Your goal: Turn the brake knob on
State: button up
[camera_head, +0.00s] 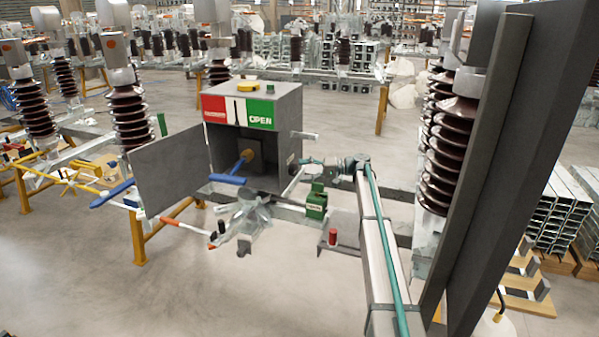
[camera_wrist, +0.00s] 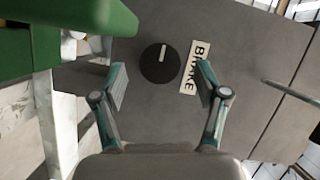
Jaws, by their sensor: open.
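The brake knob (camera_wrist: 158,66) is a round black dial with a short white pointer line, which points toward the top of the wrist view. A white label reading BRAKE (camera_wrist: 193,67) is on the grey panel just right of it. My gripper (camera_wrist: 161,82) is open and empty, with its two teal-edged fingers on either side of the knob in the picture. I cannot tell how far the fingertips are from the panel. In the head view my gripper (camera_head: 312,160) is at the right side of the grey control box (camera_head: 290,112).
A green block (camera_wrist: 70,25) takes up the upper left of the wrist view; it also shows below my gripper in the head view (camera_head: 316,201). The box's door (camera_head: 170,160) hangs open at left. A blue-handled lever (camera_head: 228,179) sticks out of its front.

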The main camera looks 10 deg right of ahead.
jog(key=s+d, duration=0.1)
jog(key=d, duration=0.8)
jog(key=shift+s+d+r, duration=0.2)
jog(key=shift+d+r, duration=0.1)
jog(key=shift+r, duration=0.15)
